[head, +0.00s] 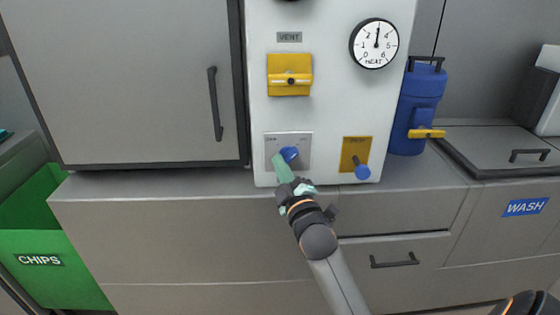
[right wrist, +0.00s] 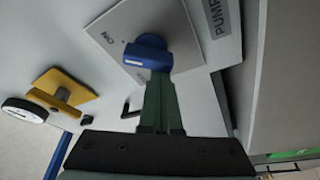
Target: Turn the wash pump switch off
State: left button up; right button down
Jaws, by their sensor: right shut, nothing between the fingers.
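The wash pump switch is a blue knob (head: 289,154) on a pale grey plate (head: 303,139) low on the white panel. In the right wrist view the blue knob (right wrist: 148,52) is close, with "ON" printed on its plate and a partly visible "PUMP" label (right wrist: 214,14) beside it. My right gripper (head: 279,160) is shut and empty, its green fingers at the knob. In the right wrist view the fingertips (right wrist: 159,78) overlap the knob's lower edge; I cannot tell whether they touch it. My left gripper is not in view.
A yellow plate with another blue knob (head: 361,171) is to the right. Above are a yellow VENT valve (head: 289,80) and a HEAT gauge (head: 375,44). A blue canister (head: 416,108) stands right of the panel. A grey counter (head: 160,184) runs below; a green CHIPS bin (head: 45,275) is left.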

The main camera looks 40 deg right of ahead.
jog(key=shift+n+p, duration=1)
jog(key=shift+p, duration=0.5)
pick_arm(q)
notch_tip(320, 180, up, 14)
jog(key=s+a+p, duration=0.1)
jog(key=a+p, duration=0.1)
jog(key=p, duration=1.3)
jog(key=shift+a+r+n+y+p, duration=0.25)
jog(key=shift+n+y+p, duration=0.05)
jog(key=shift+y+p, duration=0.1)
pick_arm(e)
jog(key=shift+s+d+f+n+g+y, duration=0.25)
jog(key=shift+n+g, duration=0.4)
jog(key=shift+n, duration=1.1)
jog(key=shift+s+d+f+n+g+y, duration=0.1)
jog(key=shift+d+f+n+g, duration=0.45)
jog(key=shift+n, duration=1.25)
jog(key=shift+s+d+f+n+g+y, duration=0.15)
jog(key=shift+n+g, duration=0.65)
jog(key=shift+n, duration=0.95)
jog(key=shift+r, duration=0.1)
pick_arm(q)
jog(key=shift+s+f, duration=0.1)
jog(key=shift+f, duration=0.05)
pick_arm(e)
jog(key=shift+f, duration=0.2)
